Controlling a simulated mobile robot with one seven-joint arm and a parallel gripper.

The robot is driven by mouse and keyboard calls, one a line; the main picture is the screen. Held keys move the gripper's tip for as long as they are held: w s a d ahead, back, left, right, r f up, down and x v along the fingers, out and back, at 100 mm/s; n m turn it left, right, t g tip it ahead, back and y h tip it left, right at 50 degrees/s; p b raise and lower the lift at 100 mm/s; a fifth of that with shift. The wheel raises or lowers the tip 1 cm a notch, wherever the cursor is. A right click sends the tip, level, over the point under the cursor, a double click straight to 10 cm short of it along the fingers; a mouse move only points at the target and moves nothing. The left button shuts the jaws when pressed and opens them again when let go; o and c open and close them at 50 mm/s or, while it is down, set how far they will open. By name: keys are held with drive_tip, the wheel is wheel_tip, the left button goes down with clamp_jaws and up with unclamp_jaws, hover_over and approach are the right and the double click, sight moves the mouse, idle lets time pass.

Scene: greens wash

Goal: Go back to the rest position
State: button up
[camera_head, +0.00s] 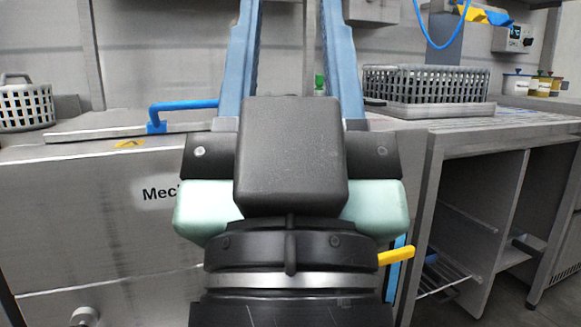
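My gripper (291,30) fills the middle of the view, pointing away from me toward the counter. Its two blue fingers stand well apart, with the back wall seen between them. No object shows in the visible gap. The fingertips run to the top edge of the picture, so their very ends are not seen. The black and pale green gripper body hides part of the counter front.
A steel cabinet (90,225) with a blue handle (182,104) is at left, a white basket (22,107) on top. A blue hose (432,42) hangs above. Open shelving lies below right.

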wheel_tip(320, 180, up, 59)
drive_tip(key=p, duration=5.6)
